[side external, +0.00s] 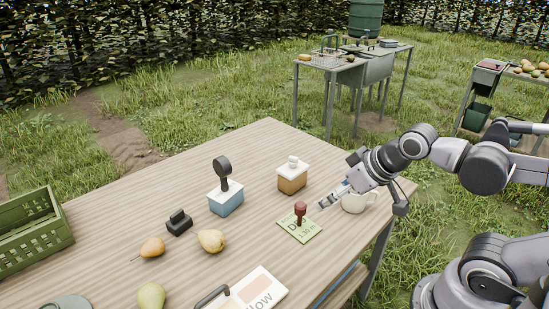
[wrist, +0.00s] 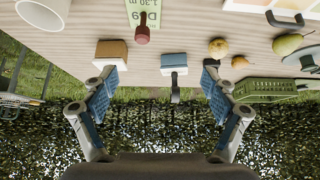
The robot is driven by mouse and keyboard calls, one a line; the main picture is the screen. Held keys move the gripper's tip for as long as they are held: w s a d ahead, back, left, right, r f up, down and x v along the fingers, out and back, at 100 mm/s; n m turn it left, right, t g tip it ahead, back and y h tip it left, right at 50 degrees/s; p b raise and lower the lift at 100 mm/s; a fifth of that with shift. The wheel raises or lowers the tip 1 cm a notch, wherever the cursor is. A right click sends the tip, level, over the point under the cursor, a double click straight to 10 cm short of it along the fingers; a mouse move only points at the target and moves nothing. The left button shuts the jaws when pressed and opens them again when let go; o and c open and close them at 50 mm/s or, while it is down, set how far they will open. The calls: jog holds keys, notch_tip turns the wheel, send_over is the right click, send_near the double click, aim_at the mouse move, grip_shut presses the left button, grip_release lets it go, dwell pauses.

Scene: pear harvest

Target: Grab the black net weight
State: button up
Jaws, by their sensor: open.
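The black net weight (side external: 179,222) is a small dark block with a raised grip on top. It sits on the wooden table, left of the blue box in the side view. My gripper (side external: 326,201) is over the table's right side, near the white mug and the red-handled stamp, well apart from the weight. In the wrist view my gripper (wrist: 160,80) has its fingers spread wide with nothing between them.
A blue box (side external: 226,198) with an upright black paddle stands beside the weight. An orange box (side external: 292,177), red-handled stamp (side external: 300,209) on a green card, and mug (side external: 354,203) are nearer my gripper. Pears (side external: 211,240) lie close by. A green crate (side external: 32,236) stands left.

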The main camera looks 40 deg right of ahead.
jog(key=w+a+r, duration=0.3)
jog(key=w+r, duration=0.1)
jog(key=w, duration=0.5)
jog(key=n+g, duration=0.2)
jog(key=g, duration=0.1)
send_over(178, 215)
jog(key=s, duration=0.3)
notch_tip(178, 215, down, 13)
jog(key=shift+y, duration=0.4)
jog(key=x, duration=0.5)
jog(key=shift+w+d+r, duration=0.1)
jog(key=shift+d, duration=0.2)
jog(key=shift+s+x, duration=0.2)
jog(key=shift+x, duration=2.9)
jog(key=shift+d, duration=0.1)
